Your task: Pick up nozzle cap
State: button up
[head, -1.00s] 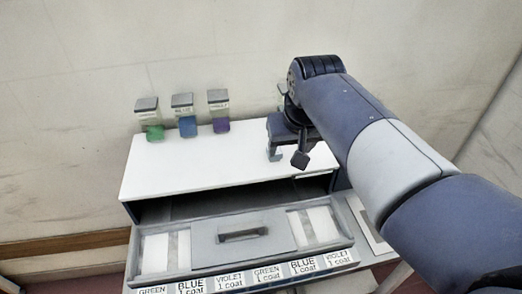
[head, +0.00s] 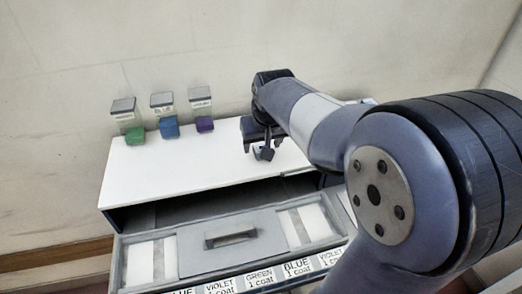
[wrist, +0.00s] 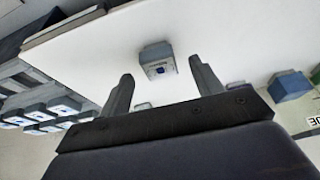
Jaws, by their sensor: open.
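A small grey-blue block with a pale label bearing a dark blue square, which looks like the nozzle cap (wrist: 157,59), stands on the white top in the wrist view. My gripper (wrist: 161,74) is open, and the block appears between and just beyond its two fingertips, not visibly gripped. In the head view my gripper (head: 257,149) is low over the right part of the white top. There the block is hidden or too small to tell from the fingers.
Below is an open drawer (head: 190,258) with a handled lid. The white top's left and middle are clear.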

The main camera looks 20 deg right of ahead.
jog(key=shift+x, duration=0.8)
jog(key=shift+c, duration=0.3)
